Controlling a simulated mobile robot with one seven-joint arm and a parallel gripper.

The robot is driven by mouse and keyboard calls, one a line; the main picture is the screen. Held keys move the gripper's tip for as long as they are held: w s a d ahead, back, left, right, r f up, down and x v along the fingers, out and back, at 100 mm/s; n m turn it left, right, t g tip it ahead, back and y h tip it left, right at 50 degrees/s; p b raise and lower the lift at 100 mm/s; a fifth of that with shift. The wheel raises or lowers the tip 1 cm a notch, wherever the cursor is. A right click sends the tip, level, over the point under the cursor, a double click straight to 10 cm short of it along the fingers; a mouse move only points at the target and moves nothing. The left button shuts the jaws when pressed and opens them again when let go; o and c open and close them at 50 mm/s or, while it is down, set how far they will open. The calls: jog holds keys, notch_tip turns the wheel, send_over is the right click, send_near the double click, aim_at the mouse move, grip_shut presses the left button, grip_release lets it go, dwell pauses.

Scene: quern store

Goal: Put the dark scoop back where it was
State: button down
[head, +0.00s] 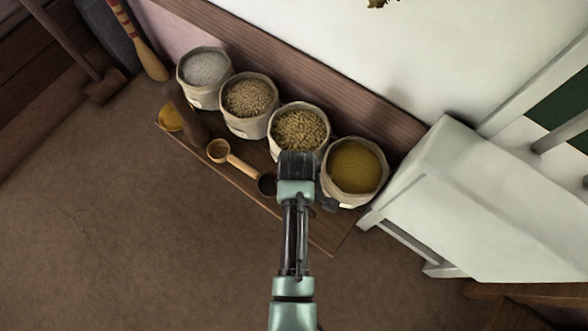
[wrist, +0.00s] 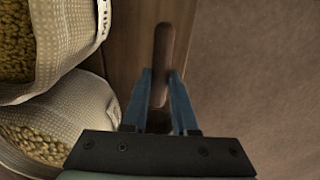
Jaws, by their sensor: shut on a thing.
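The dark scoop shows in the wrist view as a long dark brown handle (wrist: 163,60) running up from between the fingers. My gripper (wrist: 161,76) is shut on it, one blue finger on each side. In the head view a round dark bowl (head: 267,185), seemingly this scoop's, shows just left of my arm. My arm and gripper (head: 297,165) hide most of the scoop there. It is over the wooden board (head: 325,236); I cannot tell whether it touches it.
Sacks of white (head: 205,68), tan (head: 250,98), pale brown (head: 299,130) and yellow (head: 355,170) contents stand along the wall. A light wooden scoop (head: 220,151) and a yellow-bowled scoop (head: 170,119) lie on the board. A white bench (head: 470,200) stands right. Floor in front is clear.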

notch_tip(320, 180, down, 3)
jog(key=shift+f+b, duration=0.15)
jog(key=shift+b, duration=0.6)
jog(key=c, duration=1.2)
grip_release()
jog(key=o, duration=0.5)
notch_tip(320, 180, up, 12)
jog(key=p, duration=0.6)
